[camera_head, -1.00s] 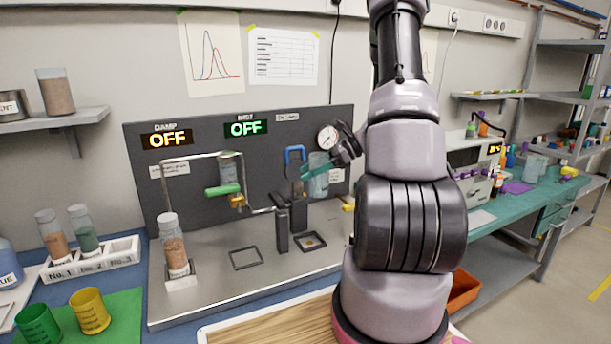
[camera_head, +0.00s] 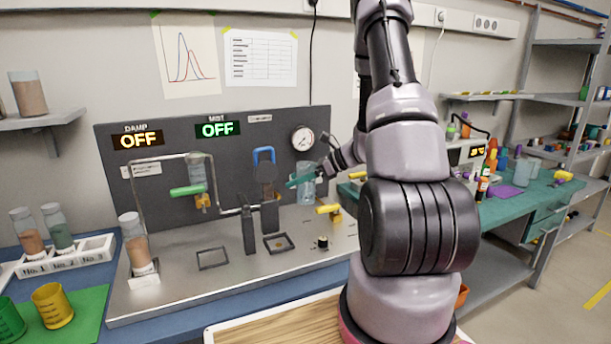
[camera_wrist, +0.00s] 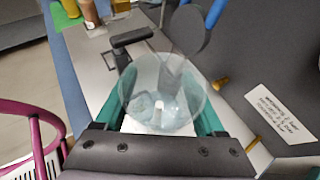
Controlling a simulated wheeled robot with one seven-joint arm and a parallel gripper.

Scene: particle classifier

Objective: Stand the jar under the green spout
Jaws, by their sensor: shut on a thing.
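My gripper (camera_head: 304,178), with teal fingers, is shut on a clear glass jar (camera_head: 306,192) in front of the grey panel, right of the blue handle. The wrist view shows the jar (camera_wrist: 163,112) from above between my gripper's two fingers (camera_wrist: 165,95). It looks clear; whether it holds anything is unclear. A green horizontal piece (camera_head: 187,191), which looks like the green spout, is on the panel to the left, below a clear vessel (camera_head: 196,168) and beside a yellow valve (camera_head: 203,201). The jar is well to its right.
Square frames (camera_head: 212,268) and (camera_head: 280,252) lie on the steel deck. A dark post (camera_head: 249,230) stands between them. A filled jar (camera_head: 135,244) stands at the deck's left end. A yellow-handled part (camera_head: 328,210) and a small black knob (camera_head: 322,243) are on the right.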

